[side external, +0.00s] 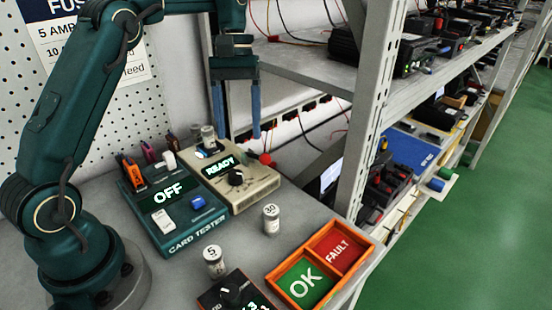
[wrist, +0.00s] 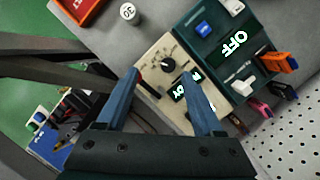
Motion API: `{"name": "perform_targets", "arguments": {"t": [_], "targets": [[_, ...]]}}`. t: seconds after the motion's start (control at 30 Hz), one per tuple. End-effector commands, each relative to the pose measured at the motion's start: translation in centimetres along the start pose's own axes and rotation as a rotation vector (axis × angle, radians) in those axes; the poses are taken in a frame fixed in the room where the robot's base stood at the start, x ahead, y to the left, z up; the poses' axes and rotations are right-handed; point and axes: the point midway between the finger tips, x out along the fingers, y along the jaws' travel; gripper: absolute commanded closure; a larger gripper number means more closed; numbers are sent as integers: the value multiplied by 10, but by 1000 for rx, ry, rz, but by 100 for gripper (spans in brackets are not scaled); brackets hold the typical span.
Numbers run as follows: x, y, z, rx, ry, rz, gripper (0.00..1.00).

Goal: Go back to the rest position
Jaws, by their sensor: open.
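My gripper (side external: 242,135) hangs with its two blue fingers pointing down, above and behind the beige box with the READY display (side external: 240,184). The fingers are apart with nothing between them. In the wrist view my gripper (wrist: 159,73) is open too, with the beige box (wrist: 155,60) beneath it. The fingers cover part of the box's display there.
The green card tester (side external: 165,213) reads OFF. Fuse canisters marked 5 (side external: 214,262) and 30 (side external: 271,219) stand on the bench. An orange OK/FAULT tray (side external: 319,266) sits at the right edge. A metal rack post (side external: 372,110) and shelves rise close right of my gripper.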

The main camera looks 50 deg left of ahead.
Motion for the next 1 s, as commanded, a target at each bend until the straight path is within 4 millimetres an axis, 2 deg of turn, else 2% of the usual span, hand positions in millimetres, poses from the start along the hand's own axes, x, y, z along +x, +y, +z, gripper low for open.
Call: {"name": "perform_targets", "arguments": {"t": [0.03,0.2,0.47,0.67,0.8,1.0], "targets": [[-13,3,14,28,38,6,31],[-38,5,54,120,150,24,31],[-49,-5,109,283,327,52,31],[-38,-21,143,422,467,69,31],[-20,-35,160,527,567,76,31],[14,-50,167,658,672,63,31]]}}
